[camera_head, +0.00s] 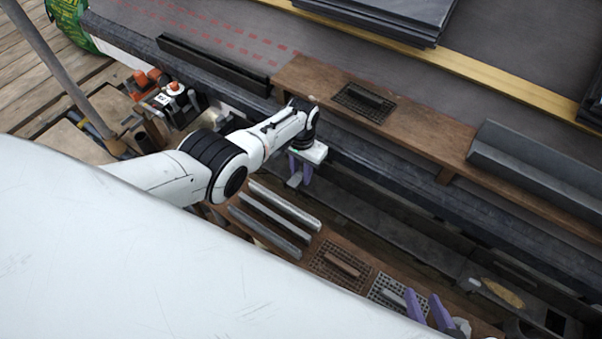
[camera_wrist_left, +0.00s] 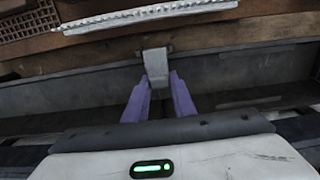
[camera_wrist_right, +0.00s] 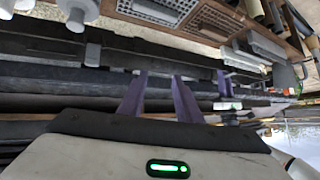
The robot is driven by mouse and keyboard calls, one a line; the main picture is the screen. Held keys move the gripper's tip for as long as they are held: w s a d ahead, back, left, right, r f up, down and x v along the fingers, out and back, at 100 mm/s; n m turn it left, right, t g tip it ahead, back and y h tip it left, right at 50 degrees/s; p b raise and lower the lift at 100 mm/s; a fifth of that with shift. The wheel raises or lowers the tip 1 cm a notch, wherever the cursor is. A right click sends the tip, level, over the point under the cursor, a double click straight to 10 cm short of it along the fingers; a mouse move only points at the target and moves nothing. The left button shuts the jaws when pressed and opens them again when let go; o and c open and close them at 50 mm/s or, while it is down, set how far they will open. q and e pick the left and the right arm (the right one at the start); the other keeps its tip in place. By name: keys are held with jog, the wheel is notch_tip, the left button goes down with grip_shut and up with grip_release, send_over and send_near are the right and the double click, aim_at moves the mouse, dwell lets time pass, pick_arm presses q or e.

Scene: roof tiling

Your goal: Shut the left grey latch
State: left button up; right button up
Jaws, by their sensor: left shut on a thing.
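The grey latch (camera_wrist_left: 156,66) is a small pale metal tab hinged on the edge of a brown wooden board, hanging over a dark channel in the left wrist view. My left gripper (camera_wrist_left: 158,92) has its two purple fingers closed on the latch's lower end. In the head view the left gripper (camera_head: 301,172) points down beside the brown board, and a bit of the latch (camera_head: 294,181) shows by its fingers. My right gripper (camera_head: 428,308) is at the lower right of the head view, purple fingers apart. In the right wrist view the right gripper (camera_wrist_right: 160,92) has nothing between its fingers.
Pale metal strips (camera_head: 285,205) and a brown grid with a handle (camera_head: 340,265) lie on the near board. Another grid (camera_head: 363,101) lies on the far wooden plank. A grey trough (camera_head: 540,170) is at right, dark slates (camera_head: 385,18) at the top. My white body covers the lower left.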

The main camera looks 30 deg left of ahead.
pick_arm(q)
jog(key=shift+f, duration=0.1)
jog(key=o, duration=0.9)
jog(key=shift+o, duration=0.8)
pick_arm(e)
jog(key=shift+s+f, duration=0.1)
jog(key=shift+f, duration=0.05)
pick_arm(q)
jog(key=shift+r+p, duration=0.35)
jog(key=shift+r, duration=0.05)
notch_tip(320, 180, up, 8)
jog(key=p, duration=0.6)
jog(key=shift+r, duration=0.1)
jog(key=shift+r+p, duration=0.55)
jog(key=shift+r, duration=0.1)
pick_arm(e)
jog(key=r, duration=0.2)
jog(key=d+r, duration=0.1)
jog(key=shift+r+n+g, duration=0.3)
jog(key=shift+a, duration=0.15)
